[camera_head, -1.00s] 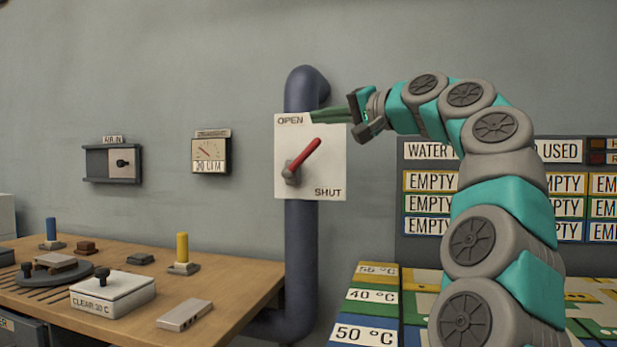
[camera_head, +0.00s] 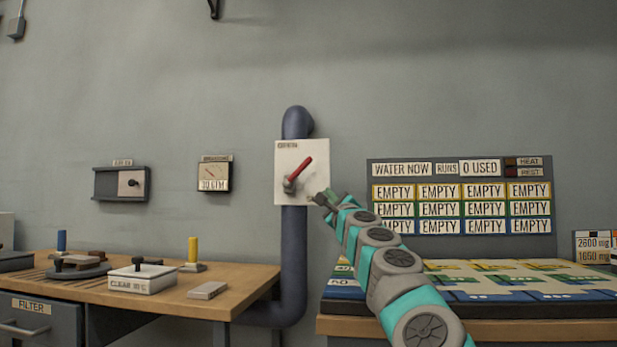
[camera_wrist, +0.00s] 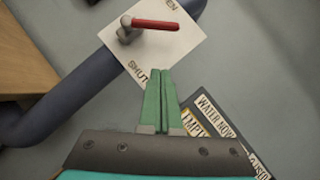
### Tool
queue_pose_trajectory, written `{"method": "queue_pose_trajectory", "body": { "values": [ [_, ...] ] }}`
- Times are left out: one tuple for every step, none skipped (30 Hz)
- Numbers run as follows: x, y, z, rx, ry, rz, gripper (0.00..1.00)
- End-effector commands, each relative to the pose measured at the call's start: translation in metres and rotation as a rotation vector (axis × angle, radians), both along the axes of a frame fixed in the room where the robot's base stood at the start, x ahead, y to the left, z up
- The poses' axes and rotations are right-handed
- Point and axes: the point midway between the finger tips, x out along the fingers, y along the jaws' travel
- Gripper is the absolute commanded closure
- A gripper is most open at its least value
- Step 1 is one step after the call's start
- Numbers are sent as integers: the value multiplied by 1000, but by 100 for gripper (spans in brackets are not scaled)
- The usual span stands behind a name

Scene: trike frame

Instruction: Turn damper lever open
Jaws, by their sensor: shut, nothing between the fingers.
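The red damper lever (camera_head: 301,168) is on a white plate (camera_head: 317,152) fixed to the blue vertical pipe (camera_head: 293,250). It tilts up to the right from its grey pivot, between the OPEN label at upper left and the lower right part of the plate. My gripper (camera_head: 318,197) is at the plate's lower right corner, below and right of the lever. In the wrist view the lever (camera_wrist: 155,24) lies beyond the closed green fingertips (camera_wrist: 160,72), which point near the SHUT label and appear apart from the lever. My gripper is shut and empty.
A wooden bench (camera_head: 160,293) with a white box, a yellow peg and other parts stands at left. A sign board (camera_head: 461,197) with EMPTY labels hangs at right above a table with coloured cards. A gauge (camera_head: 214,174) hangs left of the pipe.

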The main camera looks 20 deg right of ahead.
Motion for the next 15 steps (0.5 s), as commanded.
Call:
{"method": "queue_pose_trajectory", "body": {
  "values": [
    [3, -1, 2, -3, 2, -2, 100],
    [5, -1, 3, -3, 2, -2, 100],
    [7, -1, 4, -4, 3, -1, 100],
    [9, -2, 5, -2, 2, -1, 100],
    [11, -2, 6, -2, 2, -2, 100],
    [13, -3, 7, -3, 2, -3, 100],
    [15, -3, 8, -5, 1, -4, 100],
    [17, -3, 9, -5, 1, -4, 100],
    [20, -3, 10, -5, 1, -3, 100],
    [21, -4, 11, -5, 1, -4, 100],
    [23, -4, 12, -5, 1, -2, 100],
    [25, -4, 13, -5, 1, -1, 100],
    [27, -4, 14, -5, 2, 0, 100],
    [29, -4, 14, -6, 2, 0, 100],
    [32, -5, 15, -7, 3, -2, 100]
  ]
}}
